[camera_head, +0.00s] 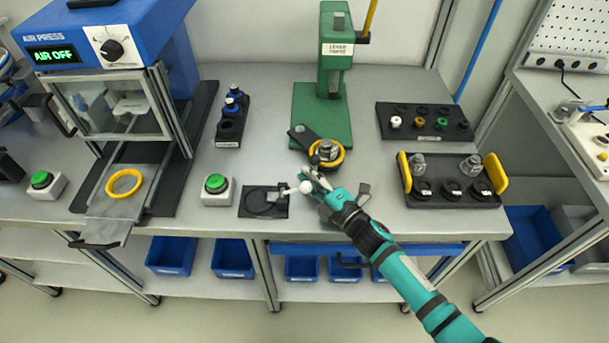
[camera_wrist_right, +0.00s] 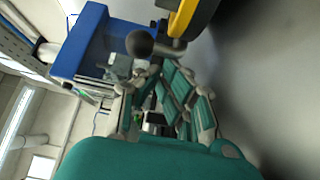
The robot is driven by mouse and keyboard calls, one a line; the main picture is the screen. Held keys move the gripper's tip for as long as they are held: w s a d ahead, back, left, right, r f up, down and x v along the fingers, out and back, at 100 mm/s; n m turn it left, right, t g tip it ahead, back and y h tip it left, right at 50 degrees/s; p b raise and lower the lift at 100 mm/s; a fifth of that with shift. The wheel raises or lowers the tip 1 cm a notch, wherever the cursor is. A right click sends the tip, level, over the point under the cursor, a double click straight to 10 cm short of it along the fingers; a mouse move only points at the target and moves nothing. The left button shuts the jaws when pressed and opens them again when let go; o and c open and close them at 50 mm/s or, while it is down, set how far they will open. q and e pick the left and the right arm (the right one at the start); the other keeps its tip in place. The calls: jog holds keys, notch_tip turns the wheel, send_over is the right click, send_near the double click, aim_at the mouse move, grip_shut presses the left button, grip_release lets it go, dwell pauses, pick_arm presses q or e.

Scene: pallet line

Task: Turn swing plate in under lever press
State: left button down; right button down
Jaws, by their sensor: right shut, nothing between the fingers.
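The green lever press (camera_head: 336,62) stands at the back middle on its green base (camera_head: 310,105). The dark swing plate (camera_head: 302,138) reaches forward from the base's front edge and is swung out, in front of the press head. A yellow ring (camera_head: 341,160) with a metal part (camera_head: 327,149) sits on it. My right gripper (camera_head: 306,186) is shut and empty, just in front of the ring. In the right wrist view a dark ball knob (camera_wrist_right: 139,43) is close to the fingers, beside a yellow edge (camera_wrist_right: 183,18); contact cannot be told. My left gripper is not in view.
A black fixture plate (camera_head: 252,205) and a green button box (camera_head: 217,189) are left of my gripper. The blue air press (camera_head: 110,30) stands further left. A black tray with yellow handles (camera_head: 404,170) and a rack of coloured pieces (camera_head: 388,112) are to the right.

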aim_at(330, 159)
jog(key=shift+w+d+n+g+y, duration=0.15)
jog(key=shift+d+n+g+y, duration=0.2)
jog(key=shift+d, duration=0.15)
jog(key=shift+w+d+n+g+y, duration=0.15)
jog(key=shift+d+n+g+y, duration=0.15)
jog(key=shift+d, duration=0.2)
jog(key=shift+w+d+n+g+y, duration=0.25)
jog(key=shift+d+n+g+y, duration=0.25)
jog(key=shift+d+g, duration=0.2)
jog(key=shift+w+d+f+b, duration=0.1)
jog(key=shift+w+d+b, duration=0.1)
jog(key=shift+d+b, duration=0.2)
jog(key=shift+w+d+b, duration=0.15)
jog(key=shift+d+b, duration=0.1)
jog(key=shift+d, duration=0.25)
jog(key=shift+w+d+b, duration=0.45)
jog(key=shift+w+d, duration=0.2)
jog(key=shift+d, duration=0.35)
jog(key=shift+r, duration=0.35)
notch_tip(330, 159, up, 10)
jog(key=shift+f, duration=0.25)
